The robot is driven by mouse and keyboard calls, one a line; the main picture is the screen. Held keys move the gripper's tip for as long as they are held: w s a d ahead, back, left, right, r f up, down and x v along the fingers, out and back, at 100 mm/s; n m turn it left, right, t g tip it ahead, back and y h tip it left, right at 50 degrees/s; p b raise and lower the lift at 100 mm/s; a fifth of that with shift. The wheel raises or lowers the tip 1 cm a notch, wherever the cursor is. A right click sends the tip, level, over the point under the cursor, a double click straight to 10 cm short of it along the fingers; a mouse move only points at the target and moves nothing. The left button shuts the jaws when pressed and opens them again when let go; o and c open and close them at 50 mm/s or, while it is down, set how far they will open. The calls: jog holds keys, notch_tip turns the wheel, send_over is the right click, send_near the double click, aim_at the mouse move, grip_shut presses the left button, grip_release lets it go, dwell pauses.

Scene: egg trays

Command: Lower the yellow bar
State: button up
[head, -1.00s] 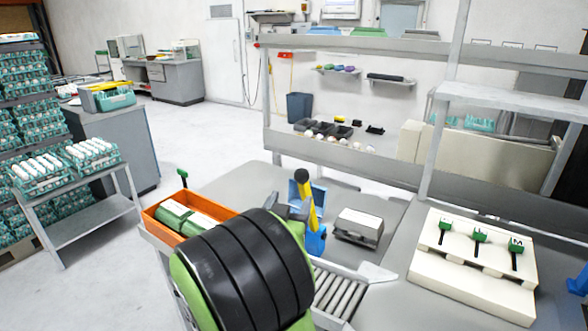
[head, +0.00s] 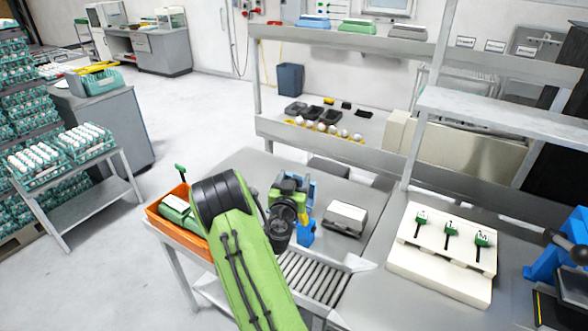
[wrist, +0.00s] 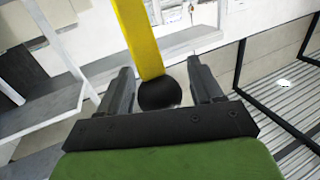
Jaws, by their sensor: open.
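The yellow bar (wrist: 138,35) runs down between my fingers in the wrist view and ends in a round black knob (wrist: 159,93) close to my palm. My gripper (wrist: 159,66) is open, one finger on each side of the bar, with visible gaps. In the head view my gripper (head: 290,186) is at the bar, beside the blue device (head: 306,236) on the grey table. Only a bit of the yellow bar (head: 303,212) shows there; my wrist and gripper hide most of it. Finger contact cannot be told in that view.
An orange crate (head: 163,222) with green cartons is left of my arm. A grey carton (head: 345,217) stands right of the blue device. A roller conveyor (head: 312,277) lies in front. A white stamp rack (head: 440,275) is at right, and shelving (head: 330,145) rises behind.

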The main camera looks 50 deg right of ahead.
jog(key=shift+w+d, duration=0.1)
jog(key=shift+d, duration=0.05)
jog(key=shift+c, duration=0.3)
grip_shut()
jog(key=shift+f, duration=0.1)
